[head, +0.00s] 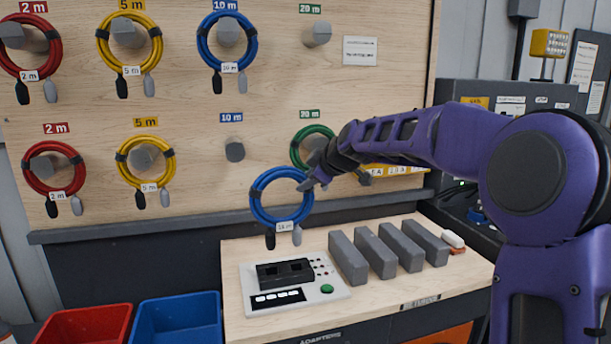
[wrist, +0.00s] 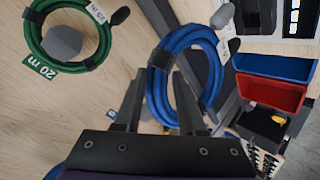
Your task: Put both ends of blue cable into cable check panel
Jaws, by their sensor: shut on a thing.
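The blue cable (head: 255,203) is a coil with a white label. My gripper (head: 313,180) is shut on its right side and holds it in the air above the bench. Its dark end (head: 270,240) and light grey end (head: 297,236) hang down free. In the wrist view, the blue coil (wrist: 156,90) passes between the fingers of my gripper (wrist: 159,82). The cable check panel (head: 316,284), a white box with a black two-socket block, lies on the bench below the coil. Its sockets (head: 284,271) look empty. A green button and small lamps sit to their right.
Several grey blocks (head: 348,257) stand right of the panel. Red (head: 90,325) and blue (head: 178,320) bins are at lower left. Red, yellow, blue and green coils hang on the pegboard (head: 200,150) behind. The lower 10 m peg (head: 235,150) is bare.

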